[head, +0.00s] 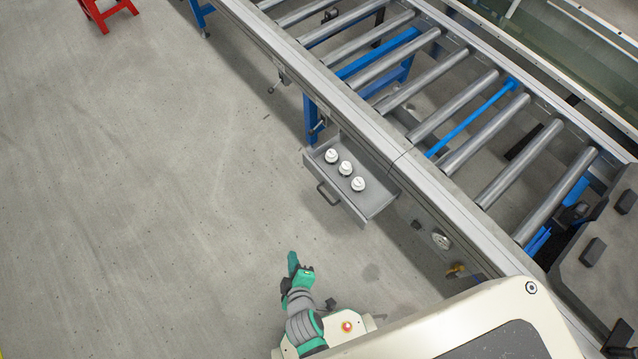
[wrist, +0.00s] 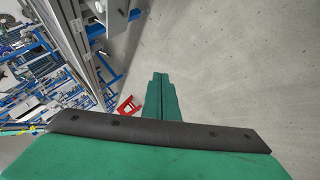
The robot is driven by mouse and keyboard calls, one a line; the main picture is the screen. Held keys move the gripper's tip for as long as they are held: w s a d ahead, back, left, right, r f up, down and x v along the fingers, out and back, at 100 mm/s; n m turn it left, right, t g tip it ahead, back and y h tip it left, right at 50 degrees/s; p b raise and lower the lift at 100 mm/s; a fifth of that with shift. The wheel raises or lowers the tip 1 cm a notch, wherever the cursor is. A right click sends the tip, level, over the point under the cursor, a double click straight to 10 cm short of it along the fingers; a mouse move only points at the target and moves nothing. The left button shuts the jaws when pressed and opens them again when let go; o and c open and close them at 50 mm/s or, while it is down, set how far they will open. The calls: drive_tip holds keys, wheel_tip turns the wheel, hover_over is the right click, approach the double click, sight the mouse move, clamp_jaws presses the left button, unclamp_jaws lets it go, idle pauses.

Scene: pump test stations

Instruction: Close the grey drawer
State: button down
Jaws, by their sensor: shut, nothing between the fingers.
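The grey drawer (head: 378,202) is pulled out from under the near side of the roller conveyor in the head view. Its dark bar handle (head: 327,194) is on its front face. Three white round objects (head: 345,168) lie inside it in a row. My gripper (head: 292,258) is below and left of the drawer in the head view, apart from it. In the wrist view my gripper (wrist: 160,80) shows its green fingers together with nothing between them.
The roller conveyor (head: 395,134) runs diagonally along the right, with a blue leg (head: 311,120) beside the drawer. A yellow-and-red part (head: 456,270) is on the conveyor's side. A red stand (head: 107,12) is far off at top left. The concrete floor at left is clear.

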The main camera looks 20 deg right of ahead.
drive_tip(key=w+d+f+n+g+h, duration=0.1)
drive_tip(key=w+f+n, duration=0.2)
drive_tip(key=w+f, duration=0.2)
drive_tip(key=n+g+h, duration=0.6)
drive_tip(key=n+h, duration=0.1)
drive_tip(key=n, duration=0.2)
approach(327, 182)
drive_tip(key=shift+x, duration=2.85)
drive_tip(key=shift+a+f, duration=0.1)
